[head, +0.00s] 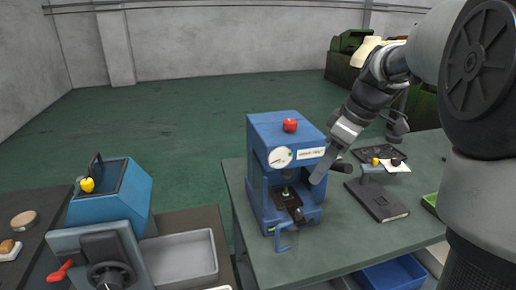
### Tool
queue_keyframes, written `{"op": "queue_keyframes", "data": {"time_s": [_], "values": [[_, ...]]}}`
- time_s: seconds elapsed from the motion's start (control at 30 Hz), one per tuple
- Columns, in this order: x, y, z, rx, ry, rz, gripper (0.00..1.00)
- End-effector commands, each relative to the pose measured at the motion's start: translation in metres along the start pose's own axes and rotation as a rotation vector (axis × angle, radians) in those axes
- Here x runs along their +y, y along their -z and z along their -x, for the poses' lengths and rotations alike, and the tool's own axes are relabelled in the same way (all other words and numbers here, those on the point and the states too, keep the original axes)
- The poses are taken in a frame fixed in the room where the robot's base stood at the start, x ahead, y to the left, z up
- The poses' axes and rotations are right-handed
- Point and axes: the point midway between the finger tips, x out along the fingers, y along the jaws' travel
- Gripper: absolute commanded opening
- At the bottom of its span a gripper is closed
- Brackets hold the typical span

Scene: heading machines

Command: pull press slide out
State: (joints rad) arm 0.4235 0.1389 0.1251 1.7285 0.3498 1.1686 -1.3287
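The blue press (258,132) stands on the green table with a round dial and a white label on its front. Its slide (291,212) is a dark plate low in the press opening, with a small greenish piece (286,192) above it. A blue bent handle (284,235) sticks out at the front of the slide. How far out the slide stands is hard to tell. My gripper (319,170) reaches down from the upper right to the right side of the press, above and right of the slide handle and apart from it. Its fingers are too small to read.
A black lever (342,167) juts out right of the press. A red apple-like object (290,125) sits on top. A blue machine (140,190) and grey tray (183,258) stand left. The table front is clear.

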Motion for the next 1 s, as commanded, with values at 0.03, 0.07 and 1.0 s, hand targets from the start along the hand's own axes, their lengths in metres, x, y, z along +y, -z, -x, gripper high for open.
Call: {"op": "queue_keyframes", "data": {"time_s": [0.03,0.07,1.0], "values": [[0.016,-0.008,-0.008,0.012,0.011,0.019,0.38],[0.022,-0.011,-0.009,0.018,0.016,0.032,0.38],[0.032,-0.012,-0.162,0.03,0.028,0.071,0.38]]}}
